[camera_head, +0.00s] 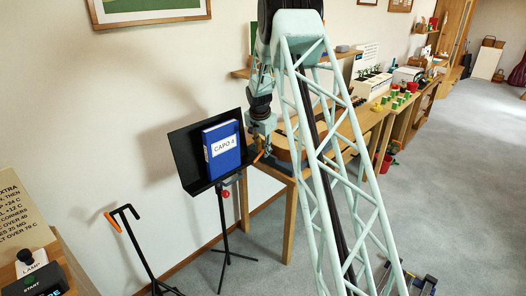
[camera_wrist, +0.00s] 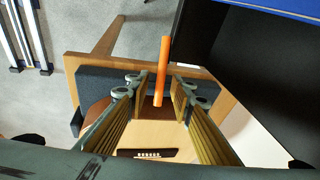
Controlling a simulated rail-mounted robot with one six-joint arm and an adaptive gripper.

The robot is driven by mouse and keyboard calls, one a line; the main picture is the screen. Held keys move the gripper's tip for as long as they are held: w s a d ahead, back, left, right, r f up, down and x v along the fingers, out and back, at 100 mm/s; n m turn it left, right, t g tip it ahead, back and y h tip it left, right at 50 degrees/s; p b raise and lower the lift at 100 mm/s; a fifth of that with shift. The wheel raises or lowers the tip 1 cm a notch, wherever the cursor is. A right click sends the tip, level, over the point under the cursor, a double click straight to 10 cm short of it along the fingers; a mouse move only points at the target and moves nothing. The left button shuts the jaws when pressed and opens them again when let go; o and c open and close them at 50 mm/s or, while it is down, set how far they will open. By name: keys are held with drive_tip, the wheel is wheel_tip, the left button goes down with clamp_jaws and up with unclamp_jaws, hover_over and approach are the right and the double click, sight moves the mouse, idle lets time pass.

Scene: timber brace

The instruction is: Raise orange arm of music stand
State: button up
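The music stand has a black desk (camera_head: 186,160), which also shows in the wrist view (camera_wrist: 265,75), on a thin black tripod (camera_head: 223,235). A blue book marked CAPO 4 (camera_head: 222,150) leans upright on it. A short orange arm (camera_head: 258,156) sticks out at the desk's right side. In the wrist view the orange arm (camera_wrist: 162,65) appears between my gripper's two fingers, with a gap on each side. My gripper (camera_wrist: 161,88) is open. It also shows in the head view (camera_head: 262,143), just right of the desk; contact with the arm cannot be seen.
A guitar (camera_head: 283,143) lies on a wooden table (camera_head: 289,215) behind my gripper. A second black stand with an orange piece (camera_head: 112,222) stands at left. A red knob (camera_head: 225,194) sits under the desk. The wall is close behind; grey carpet (camera_head: 450,150) is clear at right.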

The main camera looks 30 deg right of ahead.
drive_tip(key=shift+r, duration=0.15)
drive_tip(key=v, duration=1.1)
drive_tip(key=shift+s+r, duration=0.2)
drive_tip(key=shift+r, duration=0.1)
drive_tip(key=shift+f, duration=0.1)
idle(0.3)
